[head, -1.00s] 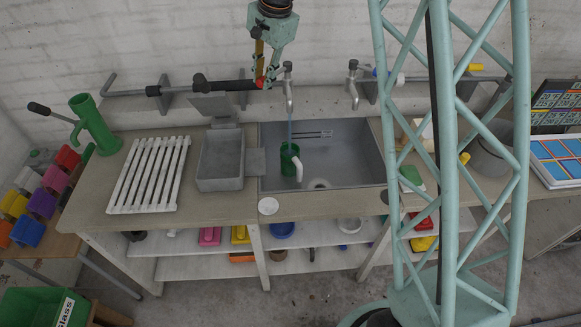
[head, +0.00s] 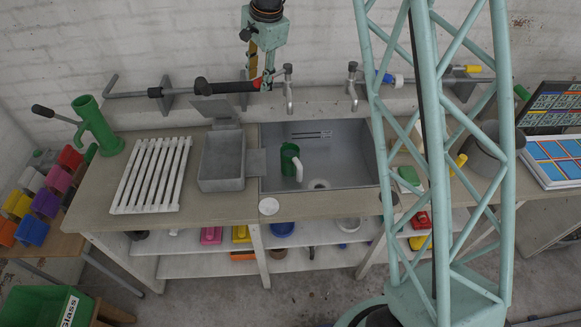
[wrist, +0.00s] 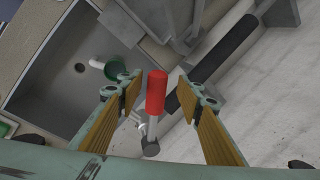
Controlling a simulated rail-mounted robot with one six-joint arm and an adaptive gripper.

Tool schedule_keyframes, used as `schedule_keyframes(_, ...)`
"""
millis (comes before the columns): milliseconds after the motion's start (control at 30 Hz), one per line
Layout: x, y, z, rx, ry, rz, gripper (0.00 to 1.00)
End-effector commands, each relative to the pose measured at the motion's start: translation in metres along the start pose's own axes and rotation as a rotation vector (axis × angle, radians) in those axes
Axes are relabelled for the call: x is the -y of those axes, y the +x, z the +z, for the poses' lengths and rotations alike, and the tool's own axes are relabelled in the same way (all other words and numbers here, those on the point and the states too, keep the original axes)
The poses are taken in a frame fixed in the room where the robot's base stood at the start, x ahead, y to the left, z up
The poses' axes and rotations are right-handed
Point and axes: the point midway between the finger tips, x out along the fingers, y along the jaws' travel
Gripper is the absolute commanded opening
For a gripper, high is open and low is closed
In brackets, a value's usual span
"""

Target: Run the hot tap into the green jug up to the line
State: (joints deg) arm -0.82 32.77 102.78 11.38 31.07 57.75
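The green jug (head: 287,162) stands in the grey sink (head: 335,170) under the left tap (head: 289,92), its white handle towards the front right. It also shows in the wrist view (wrist: 116,68). No water stream shows below the tap. The jug's line and water level cannot be made out. The tap's red lever handle (wrist: 156,92) lies between my gripper's fingers. My gripper (wrist: 158,90) is open, with a gap on both sides of the handle. In the head view it is small, beside the left tap and partly hard to make out.
A second tap (head: 352,85) with a blue handle part stands to the right. A dark bar (head: 225,87) runs along the wall by the left tap. A grey tray (head: 221,160) and a white slatted rack (head: 150,175) lie left of the sink.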

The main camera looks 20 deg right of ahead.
Motion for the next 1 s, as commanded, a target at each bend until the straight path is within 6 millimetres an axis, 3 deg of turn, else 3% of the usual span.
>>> schedule_keyframes(467, 0.0, -0.007, 0.0, 0.0, -0.001, 0.0, 0.33)
schedule_keyframes(1000, 0.0, -0.065, 0.0, -0.001, -0.001, -0.001, 0.33)
